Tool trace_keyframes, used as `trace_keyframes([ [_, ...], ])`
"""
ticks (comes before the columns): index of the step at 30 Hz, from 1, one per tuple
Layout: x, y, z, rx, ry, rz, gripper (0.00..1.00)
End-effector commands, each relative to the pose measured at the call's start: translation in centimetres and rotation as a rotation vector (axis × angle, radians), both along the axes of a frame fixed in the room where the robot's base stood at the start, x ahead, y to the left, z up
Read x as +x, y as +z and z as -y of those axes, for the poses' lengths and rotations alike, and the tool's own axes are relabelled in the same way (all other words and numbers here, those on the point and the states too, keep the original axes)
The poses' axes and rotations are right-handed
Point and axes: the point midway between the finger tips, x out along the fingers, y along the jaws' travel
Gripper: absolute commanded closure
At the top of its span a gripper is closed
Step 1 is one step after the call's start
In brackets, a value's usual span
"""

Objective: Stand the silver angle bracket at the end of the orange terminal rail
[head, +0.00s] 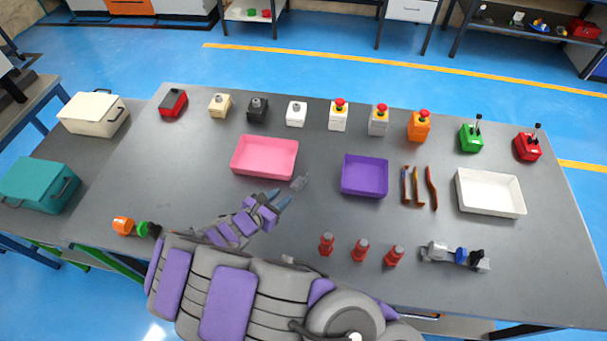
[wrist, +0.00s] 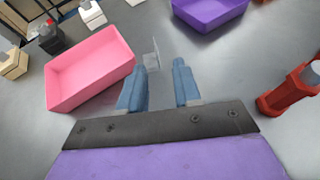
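The silver angle bracket (head: 300,182) is a small, pale grey piece on the grey table, just right of the pink tray. In the wrist view it shows as a thin upright plate with a low foot (wrist: 151,57), beside the pink tray's corner. My gripper (head: 279,198) has two blue fingers, spread apart with nothing visible between them. In the wrist view the fingertips (wrist: 160,70) are just short of the bracket, which lies ahead, nearer the left finger. I cannot make out for certain which thing is the orange terminal rail.
A pink tray (head: 244,170), purple tray (head: 364,191) and white tray (head: 490,208) stand on the table (head: 200,205). Orange-brown strips (head: 417,187) lie between the purple and white trays. Red posts (head: 361,250) stand in front. Button boxes (head: 378,122) line the back.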

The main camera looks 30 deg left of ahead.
Motion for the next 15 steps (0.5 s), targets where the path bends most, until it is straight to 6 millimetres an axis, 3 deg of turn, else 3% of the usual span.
trace_keyframes([
  [2, -1.2, -0.9, -1.2, -0.020, 0.050, -0.009, 0.67],
  [5, -1.3, -1.5, -1.7, -0.028, 0.069, -0.014, 0.67],
  [15, 4.3, -4.2, -1.1, -0.030, 0.065, -0.016, 0.67],
])
